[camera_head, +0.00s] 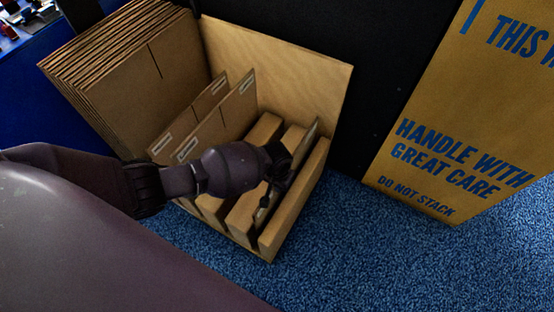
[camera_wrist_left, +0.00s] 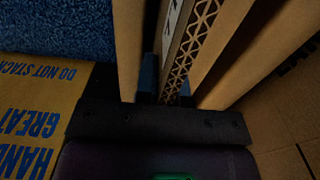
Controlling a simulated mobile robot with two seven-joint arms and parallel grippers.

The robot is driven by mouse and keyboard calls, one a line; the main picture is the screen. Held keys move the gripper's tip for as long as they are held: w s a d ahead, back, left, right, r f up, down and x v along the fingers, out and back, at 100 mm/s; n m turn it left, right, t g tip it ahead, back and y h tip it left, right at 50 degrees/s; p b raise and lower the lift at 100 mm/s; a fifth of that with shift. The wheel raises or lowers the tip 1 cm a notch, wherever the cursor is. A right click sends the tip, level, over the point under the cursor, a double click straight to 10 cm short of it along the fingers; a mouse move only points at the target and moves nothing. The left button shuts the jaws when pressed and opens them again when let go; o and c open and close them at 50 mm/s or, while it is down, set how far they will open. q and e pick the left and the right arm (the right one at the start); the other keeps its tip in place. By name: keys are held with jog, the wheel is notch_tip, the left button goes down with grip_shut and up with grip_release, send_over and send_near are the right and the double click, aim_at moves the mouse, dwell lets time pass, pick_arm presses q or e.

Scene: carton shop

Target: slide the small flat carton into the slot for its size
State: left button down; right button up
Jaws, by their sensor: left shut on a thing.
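The small flat carton (camera_head: 309,135) is a thin brown board at the right end of the wooden rack (camera_head: 290,58). It appears upright between the two rightmost dividers, lined up with that narrow slot; how deep it sits cannot be told. My left gripper (camera_head: 277,172) is shut on the carton from above and hides its middle. In the left wrist view, the carton's corrugated edge (camera_wrist_left: 190,48) runs between the fingers, with tan divider walls on both sides. My right gripper is not in view.
A stack of large flat cartons (camera_head: 128,70) fills the rack's left side. Two medium flat cartons (camera_head: 228,112) stand in the middle slots. A big box marked "Handle with great care" (camera_head: 460,120) stands right. Blue carpet (camera_head: 390,255) is clear in front.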

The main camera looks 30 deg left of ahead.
pick_arm(q)
jog(key=c, duration=1.2)
grip_release()
jog(key=shift+o, duration=0.3)
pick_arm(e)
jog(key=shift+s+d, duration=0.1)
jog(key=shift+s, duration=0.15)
